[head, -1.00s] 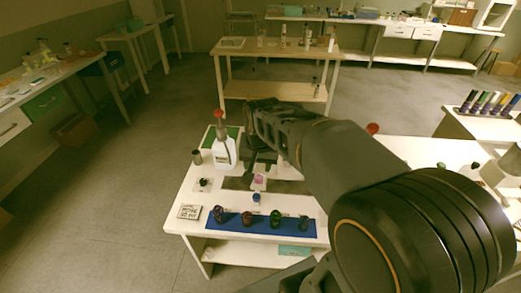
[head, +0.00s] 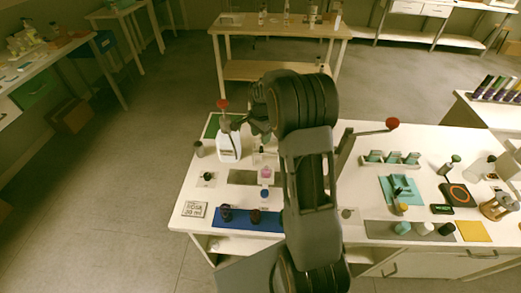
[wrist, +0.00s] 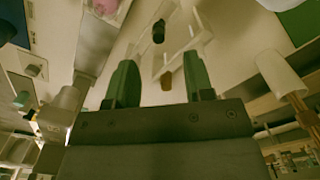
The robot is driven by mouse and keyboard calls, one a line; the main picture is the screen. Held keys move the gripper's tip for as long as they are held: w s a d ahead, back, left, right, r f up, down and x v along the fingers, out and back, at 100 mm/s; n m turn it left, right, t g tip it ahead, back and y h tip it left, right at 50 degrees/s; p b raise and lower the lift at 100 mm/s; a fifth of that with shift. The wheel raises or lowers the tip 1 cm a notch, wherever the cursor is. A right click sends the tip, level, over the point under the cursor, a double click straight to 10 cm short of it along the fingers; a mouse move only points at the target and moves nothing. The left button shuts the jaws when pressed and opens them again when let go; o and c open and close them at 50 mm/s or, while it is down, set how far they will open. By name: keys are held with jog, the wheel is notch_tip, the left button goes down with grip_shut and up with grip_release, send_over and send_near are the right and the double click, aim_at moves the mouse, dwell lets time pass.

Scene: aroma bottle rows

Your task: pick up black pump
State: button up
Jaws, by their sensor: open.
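My gripper (wrist: 160,85) is open and empty, its two green fingers apart in the wrist view. In the head view my gripper (head: 258,128) is over the back of the white table, partly hidden by my arm. A small black cylindrical piece (wrist: 158,31), likely the black pump, stands in a pale rack beyond the fingertips. A brown piece (wrist: 166,80) shows between the fingers, in the same rack. In the head view a small dark top (head: 262,150) shows just below the gripper; I cannot tell clearly what it is.
A white bottle with a red top (head: 228,145) stands close left of the gripper. A pink bottle (head: 265,173) is in front. A blue mat (head: 240,225) with dark round bottles lies at the front edge. Teal holders (head: 390,158) and a glass jar (head: 497,207) are to the right.

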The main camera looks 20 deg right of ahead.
aim_at(261, 147)
jog(key=shift+f+p, duration=0.5)
jog(key=shift+f, duration=2.95)
grip_shut()
